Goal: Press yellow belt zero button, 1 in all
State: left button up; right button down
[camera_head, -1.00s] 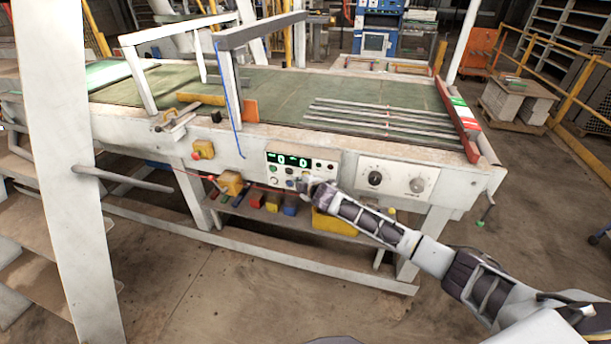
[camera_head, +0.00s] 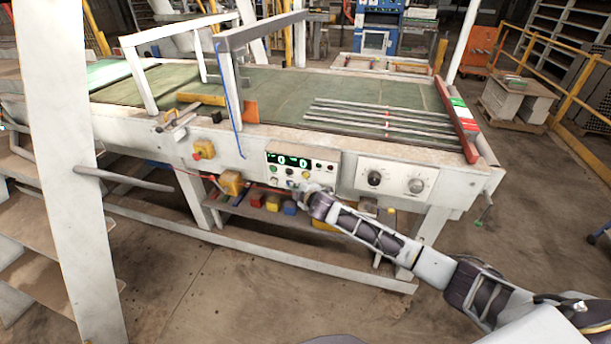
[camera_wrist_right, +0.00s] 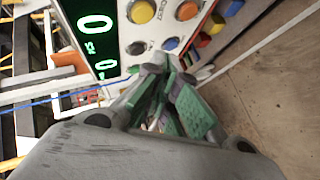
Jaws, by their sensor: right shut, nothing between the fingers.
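The control panel (camera_head: 318,167) on the front of the machine has a dark display (camera_head: 289,160) with green digits, each large one reading 0. In the right wrist view a round yellow button (camera_wrist_right: 141,11) sits beside the display (camera_wrist_right: 93,28), with an orange-red button (camera_wrist_right: 187,10) to its right. My right gripper (camera_head: 308,188) is at the panel's lower edge. Its fingertips (camera_wrist_right: 165,68) are together and empty, close to the small buttons; contact cannot be told. My left gripper is out of view.
A second panel with knobs (camera_head: 396,181) is to the right. A yellow box with a red button (camera_head: 203,149) is to the left. Colored blocks (camera_head: 272,203) lie on a shelf below. A white post (camera_head: 72,170) stands at the left.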

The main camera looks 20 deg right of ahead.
jog(key=shift+s+a, duration=0.4)
jog(key=shift+s, duration=0.25)
dwell(0.4)
jog(key=s+d+f+m+g+h, duration=0.1)
jog(key=s+d+f+m+g, duration=0.2)
jog(key=f, duration=0.7)
jog(key=s+d+f+m, duration=0.15)
jog(key=s+f, duration=0.25)
jog(key=f, duration=0.7)
jog(key=s+d+f+m+g, duration=0.1)
jog(key=s+d+f+g, duration=0.1)
jog(key=s+f, duration=0.65)
jog(key=s+d+f+m+g, duration=0.1)
jog(key=s+d+f+m, duration=0.1)
jog(key=s+f, duration=0.6)
jog(key=s+f+m+g, duration=0.1)
jog(key=s+f, duration=0.5)
jog(key=s, duration=0.7)
jog(key=s+a+f+m+g, duration=0.1)
jog(key=s+f, duration=0.5)
jog(key=s, duration=0.8)
jog(key=s+f+m+g, duration=0.3)
jog(key=s+f, duration=0.4)
jog(key=s, duration=0.7)
jog(key=shift+a+g, duration=0.35)
jog(key=shift+g, duration=0.15)
